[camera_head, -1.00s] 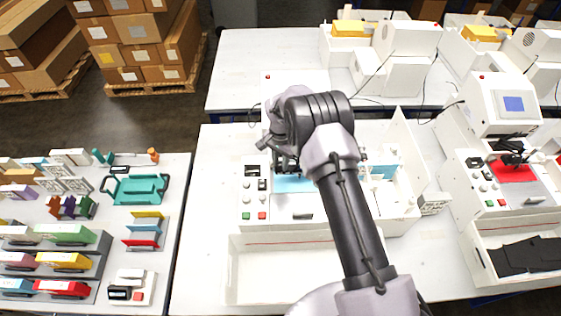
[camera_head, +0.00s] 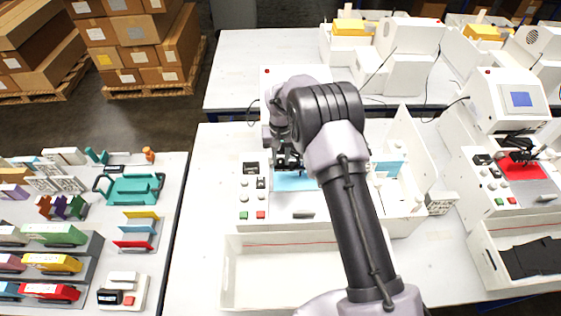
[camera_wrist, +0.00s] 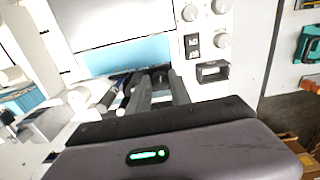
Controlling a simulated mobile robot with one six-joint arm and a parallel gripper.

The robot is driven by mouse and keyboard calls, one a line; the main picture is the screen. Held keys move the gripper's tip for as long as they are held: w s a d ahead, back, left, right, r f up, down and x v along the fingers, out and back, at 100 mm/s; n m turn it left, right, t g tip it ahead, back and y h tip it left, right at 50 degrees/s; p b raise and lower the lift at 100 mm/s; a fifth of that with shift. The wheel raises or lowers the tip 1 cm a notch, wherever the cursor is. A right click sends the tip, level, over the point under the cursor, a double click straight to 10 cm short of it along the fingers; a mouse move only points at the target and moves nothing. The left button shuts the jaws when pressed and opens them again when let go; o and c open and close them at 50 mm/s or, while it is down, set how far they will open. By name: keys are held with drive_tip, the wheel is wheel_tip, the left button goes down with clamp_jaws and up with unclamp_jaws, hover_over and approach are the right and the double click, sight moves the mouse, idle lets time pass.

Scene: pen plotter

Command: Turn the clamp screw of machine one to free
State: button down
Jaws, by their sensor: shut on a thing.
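Machine one (camera_head: 248,225) is the white plotter in the middle of the head view, with a blue sheet (camera_head: 296,181) on its bed. The sheet also shows in the wrist view (camera_wrist: 128,54). My gripper (camera_head: 287,166) is down at the pen carriage, above the sheet's far edge. In the wrist view my gripper's fingers (camera_wrist: 157,86) are close together, shut on a small part at the dark carriage rail. I take this part for the clamp screw; the fingers hide nearly all of it, so its turn angle cannot be read.
The control panel (camera_wrist: 207,40) with knobs and a switch is close beside my fingers. An empty white tray (camera_head: 275,281) is in front of the machine. A second plotter with a red sheet (camera_head: 522,170) stands at the right. A parts table (camera_head: 181,166) is at the left.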

sight(281, 160)
drive_tip(key=n+b, duration=0.1)
drive_tip(key=n, duration=1.1)
drive_tip(key=shift+w+d, duration=0.1)
drive_tip(key=shift+w, duration=0.05)
drive_tip(key=shift+n, duration=0.3)
drive_tip(key=c, duration=1.2)
unclamp_jaws()
drive_tip(key=shift+o, duration=0.2)
drive_tip(key=shift+r, duration=0.1)
wheel_tip(281, 160, up, 17)
drive_tip(key=shift+r+p, duration=0.15)
drive_tip(key=shift+p, duration=0.3)
